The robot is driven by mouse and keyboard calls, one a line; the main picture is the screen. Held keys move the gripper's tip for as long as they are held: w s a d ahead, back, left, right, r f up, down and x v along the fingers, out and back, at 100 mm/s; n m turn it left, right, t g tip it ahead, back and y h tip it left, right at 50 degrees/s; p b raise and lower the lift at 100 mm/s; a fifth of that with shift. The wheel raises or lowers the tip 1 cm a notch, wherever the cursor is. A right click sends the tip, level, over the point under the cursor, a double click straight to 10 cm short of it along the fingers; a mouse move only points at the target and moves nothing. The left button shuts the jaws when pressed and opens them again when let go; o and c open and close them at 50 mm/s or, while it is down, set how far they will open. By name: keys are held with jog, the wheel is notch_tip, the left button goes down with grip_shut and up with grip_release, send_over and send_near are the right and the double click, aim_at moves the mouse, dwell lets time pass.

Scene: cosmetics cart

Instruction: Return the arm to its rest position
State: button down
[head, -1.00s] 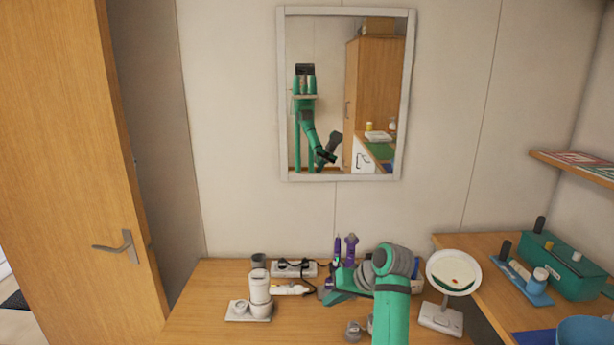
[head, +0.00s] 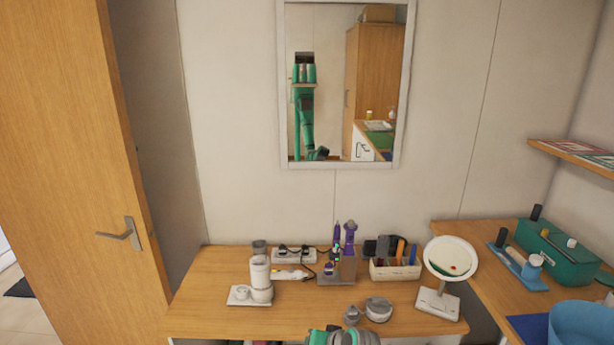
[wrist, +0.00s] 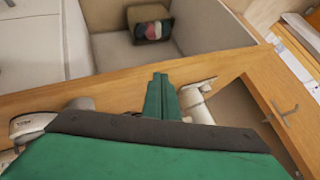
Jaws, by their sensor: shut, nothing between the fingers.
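In the head view only a green and grey part of my arm (head: 343,336) shows at the bottom edge, in front of the table; the fingers are out of that view. In the wrist view my gripper (wrist: 160,88) has its two green fingers together with nothing between them. It points over the front edge of the wooden table (wrist: 85,86).
On the table stand a white cylindrical device (head: 260,280), a grey round container (head: 378,309), a purple-tool holder (head: 337,268), a brush box (head: 396,268) and a round mirror (head: 450,258). A side counter at right holds a green box (head: 556,252) and blue bowl (head: 580,326). A door (head: 75,160) is at left.

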jog(key=s+a+f+m+t+h, duration=0.1)
jog(key=s+a+f+t, duration=0.15)
jog(key=s+f, duration=0.8)
jog(key=s+f+m+t+h, duration=0.1)
jog(key=s+f+t+h, duration=0.2)
jog(key=s, duration=1.2)
jog(key=s+r+h, duration=0.1)
jog(key=s+r, duration=0.2)
jog(key=s, duration=0.5)
jog(key=s+r, duration=0.2)
jog(key=s, duration=0.6)
jog(key=s+r+n+t, duration=0.2)
jog(key=s+r, duration=0.8)
jog(key=r, duration=0.2)
jog(key=shift+s+d+r+n+t, duration=0.25)
jog(key=shift+d+r+n+t, duration=0.05)
jog(key=shift+d+n+t, duration=0.1)
